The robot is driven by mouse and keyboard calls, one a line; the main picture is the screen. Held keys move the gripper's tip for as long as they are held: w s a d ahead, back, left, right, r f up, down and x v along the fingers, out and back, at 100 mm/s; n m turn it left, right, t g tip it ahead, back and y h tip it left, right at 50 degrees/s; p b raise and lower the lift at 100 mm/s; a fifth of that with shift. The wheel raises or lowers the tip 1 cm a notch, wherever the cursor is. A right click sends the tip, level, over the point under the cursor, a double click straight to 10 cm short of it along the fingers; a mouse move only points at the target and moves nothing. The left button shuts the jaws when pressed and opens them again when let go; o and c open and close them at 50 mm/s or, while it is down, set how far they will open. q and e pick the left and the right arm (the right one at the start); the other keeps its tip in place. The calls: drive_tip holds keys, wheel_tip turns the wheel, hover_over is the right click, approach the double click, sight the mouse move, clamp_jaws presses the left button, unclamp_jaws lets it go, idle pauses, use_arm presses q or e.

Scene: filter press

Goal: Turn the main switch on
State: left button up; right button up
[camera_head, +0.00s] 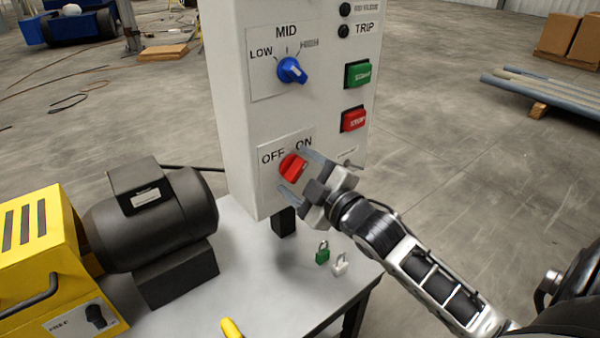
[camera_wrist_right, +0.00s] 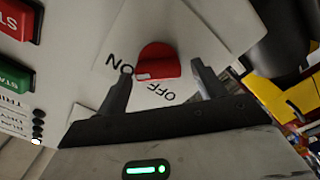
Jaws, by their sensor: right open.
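The main switch is a red rotary knob (camera_head: 292,167) low on the grey control panel (camera_head: 232,110), with OFF printed at its upper left and ON at its upper right. My right gripper (camera_head: 291,171) is open at the panel face, its fingers on either side of the knob. The wrist view also shows the red knob (camera_wrist_right: 158,60) between the spread fingers; contact cannot be told. A white mark on the knob's edge lies between the ON and OFF labels there; its exact setting is unclear. My left gripper is not in view.
Above are a blue selector knob (camera_head: 291,70), a green button (camera_head: 357,74) and a red button (camera_head: 353,119). A black motor (camera_head: 150,225) and yellow machine (camera_head: 40,260) stand left on the table. Green (camera_head: 322,253) and white (camera_head: 340,264) padlocks lie below my right arm.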

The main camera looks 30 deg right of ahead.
drive_tip(key=c, duration=1)
drive_tip(key=shift+o, duration=0.2)
drive_tip(key=shift+r+m+p, duration=0.2)
drive_tip(key=shift+m+p, duration=0.4)
drive_tip(key=shift+p, duration=0.2)
drive_tip(key=shift+f, duration=0.15)
drive_tip(key=shift+c, duration=0.2)
drive_tip(key=o, duration=1)
use_arm(q)
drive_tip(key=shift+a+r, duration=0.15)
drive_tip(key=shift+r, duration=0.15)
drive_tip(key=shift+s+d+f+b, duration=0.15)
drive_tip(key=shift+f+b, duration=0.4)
drive_tip(key=shift+b, duration=0.6)
use_arm(e)
drive_tip(key=s+d, duration=0.1)
drive_tip(key=s, duration=1.5)
drive_tip(key=shift+d, duration=0.15)
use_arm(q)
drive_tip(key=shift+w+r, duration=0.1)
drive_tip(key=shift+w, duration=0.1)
